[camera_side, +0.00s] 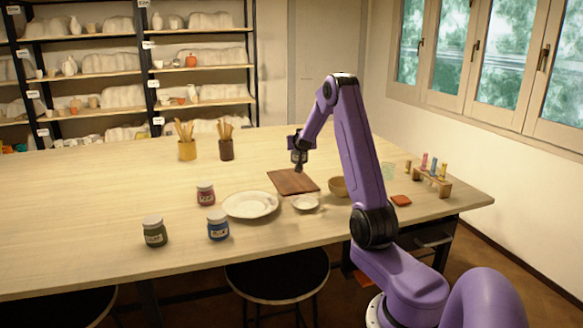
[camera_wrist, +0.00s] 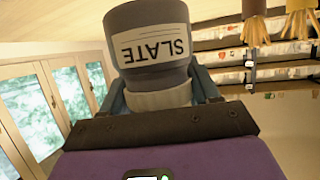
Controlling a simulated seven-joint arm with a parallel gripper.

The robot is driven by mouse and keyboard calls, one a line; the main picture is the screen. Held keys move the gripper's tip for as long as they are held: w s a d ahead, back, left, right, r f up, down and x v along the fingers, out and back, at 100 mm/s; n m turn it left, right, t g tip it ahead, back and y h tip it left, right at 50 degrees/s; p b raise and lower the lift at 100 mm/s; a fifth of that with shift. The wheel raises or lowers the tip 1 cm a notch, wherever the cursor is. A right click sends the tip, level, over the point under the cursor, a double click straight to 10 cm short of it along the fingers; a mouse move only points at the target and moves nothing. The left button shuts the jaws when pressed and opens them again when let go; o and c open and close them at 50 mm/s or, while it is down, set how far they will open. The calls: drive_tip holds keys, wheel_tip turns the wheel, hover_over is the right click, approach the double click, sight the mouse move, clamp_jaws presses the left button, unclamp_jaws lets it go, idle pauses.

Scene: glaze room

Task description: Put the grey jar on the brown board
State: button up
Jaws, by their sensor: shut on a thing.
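The grey jar (camera_wrist: 150,74) has a white label reading SLATE and fills the upper middle of the wrist view, which is upside down. My gripper (camera_wrist: 160,92) is shut on it, with fingers on both sides near its pale lid. In the side view my gripper (camera_side: 299,158) is above the brown board (camera_side: 292,182), toward its far side, with a gap below it. The jar is small and dark there and hard to tell from the fingers. The board lies flat and looks empty.
A white plate (camera_side: 250,205), a small white dish (camera_side: 305,203) and a tan bowl (camera_side: 339,187) stand close to the board. Red (camera_side: 205,195), blue (camera_side: 218,226) and green jars (camera_side: 154,232) stand left. Two brush pots (camera_side: 187,150) are behind. A vial rack (camera_side: 432,184) is right.

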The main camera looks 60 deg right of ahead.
drive_tip(key=w+d+f, duration=0.4)
drive_tip(key=f, duration=0.1)
drive_tip(key=w+d+f, duration=0.2)
drive_tip(key=shift+w+d+f, duration=0.2)
drive_tip(key=shift+d+f, duration=0.1)
drive_tip(key=shift+f, duration=1.55)
drive_tip(key=shift+f, duration=0.15)
drive_tip(key=o, duration=1.2)
